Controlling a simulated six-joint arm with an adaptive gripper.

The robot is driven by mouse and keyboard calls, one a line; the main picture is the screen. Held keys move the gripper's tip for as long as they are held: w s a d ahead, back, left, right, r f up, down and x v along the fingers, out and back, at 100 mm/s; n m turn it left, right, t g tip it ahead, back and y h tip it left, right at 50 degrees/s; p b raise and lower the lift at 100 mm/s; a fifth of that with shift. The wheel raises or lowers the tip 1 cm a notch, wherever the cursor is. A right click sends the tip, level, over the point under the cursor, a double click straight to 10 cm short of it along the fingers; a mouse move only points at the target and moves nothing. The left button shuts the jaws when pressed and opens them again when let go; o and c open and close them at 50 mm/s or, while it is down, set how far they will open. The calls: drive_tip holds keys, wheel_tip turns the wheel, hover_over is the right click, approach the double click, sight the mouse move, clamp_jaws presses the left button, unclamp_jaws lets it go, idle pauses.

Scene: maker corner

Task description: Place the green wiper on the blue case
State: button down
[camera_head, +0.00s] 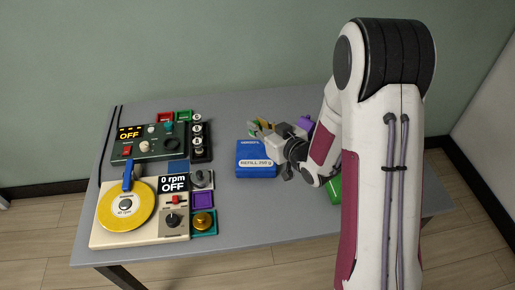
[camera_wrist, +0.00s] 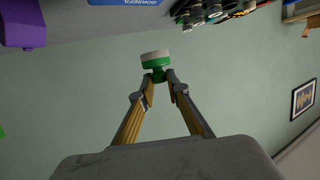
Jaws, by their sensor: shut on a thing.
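The green wiper (camera_wrist: 158,73), with a pale grey pad, is pinched between the fingertips of my gripper (camera_wrist: 160,79) in the wrist view. Its pad points toward the table side of that view.
A purple object (camera_head: 305,123) stands right of my gripper, and a green object (camera_head: 334,188) is partly hidden by my arm. Left are a dark control box (camera_head: 150,147), a yellow disc machine (camera_head: 126,207) and several small trays. The table (camera_head: 260,208) is clear in front of the case.

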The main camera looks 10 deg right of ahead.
drive_tip(key=shift+f, duration=2.55)
drive_tip(key=shift+f, duration=0.1)
drive_tip(key=shift+f, duration=2)
drive_tip(key=shift+f, duration=0.1)
drive_tip(key=c, duration=2)
unclamp_jaws()
drive_tip(key=shift+o, duration=0.2)
drive_tip(key=v, duration=0.7)
drive_tip(key=shift+s+r, duration=0.25)
drive_tip(key=shift+d+r, duration=0.1)
drive_tip(key=shift+r, duration=0.05)
